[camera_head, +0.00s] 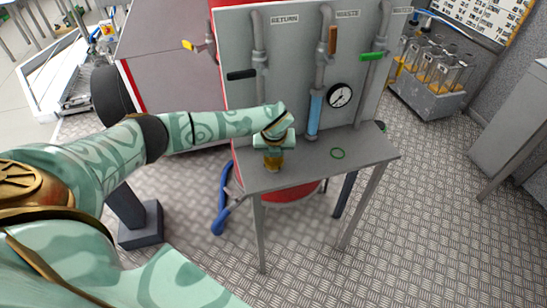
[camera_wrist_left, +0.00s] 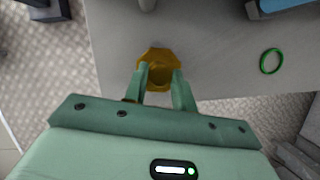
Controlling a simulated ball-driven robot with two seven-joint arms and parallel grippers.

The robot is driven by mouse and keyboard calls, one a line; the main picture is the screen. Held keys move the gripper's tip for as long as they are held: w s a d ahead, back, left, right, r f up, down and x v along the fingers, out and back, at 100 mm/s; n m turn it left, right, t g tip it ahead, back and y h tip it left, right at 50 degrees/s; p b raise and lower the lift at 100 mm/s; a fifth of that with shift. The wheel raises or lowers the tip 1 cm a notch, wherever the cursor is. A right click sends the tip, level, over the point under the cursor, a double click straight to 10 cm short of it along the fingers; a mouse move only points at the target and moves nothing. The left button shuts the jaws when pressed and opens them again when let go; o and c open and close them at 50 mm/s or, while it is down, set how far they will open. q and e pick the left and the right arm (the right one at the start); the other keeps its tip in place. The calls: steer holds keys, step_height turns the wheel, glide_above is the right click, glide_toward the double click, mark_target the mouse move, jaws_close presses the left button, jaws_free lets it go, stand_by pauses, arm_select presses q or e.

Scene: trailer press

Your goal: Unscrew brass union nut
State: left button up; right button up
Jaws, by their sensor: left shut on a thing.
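The brass union nut (camera_wrist_left: 158,57) shows in the left wrist view as a golden many-sided ring between my fingertips. In the head view brass (camera_head: 273,161) shows just below my left gripper (camera_head: 273,150), over the left end of the grey bench. My left gripper, also in the left wrist view (camera_wrist_left: 163,82), is shut on the nut, with one finger on each side of it. A green ring (camera_head: 337,153) lies flat on the bench to the right, and it also shows in the left wrist view (camera_wrist_left: 271,61). My right gripper is not in view.
A grey panel (camera_head: 290,45) with pipes, coloured valve handles and a round gauge (camera_head: 340,96) rises behind the bench (camera_head: 370,150). A blue filter (camera_head: 315,113) hangs right of my gripper. A blue hose (camera_head: 225,195) is below left. The bench's right end is clear.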

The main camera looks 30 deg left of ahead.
arm_select(q)
steer(key=shift+r+p, duration=1.5)
steer(key=shift+r, duration=0.4)
steer(key=shift+f, duration=0.1)
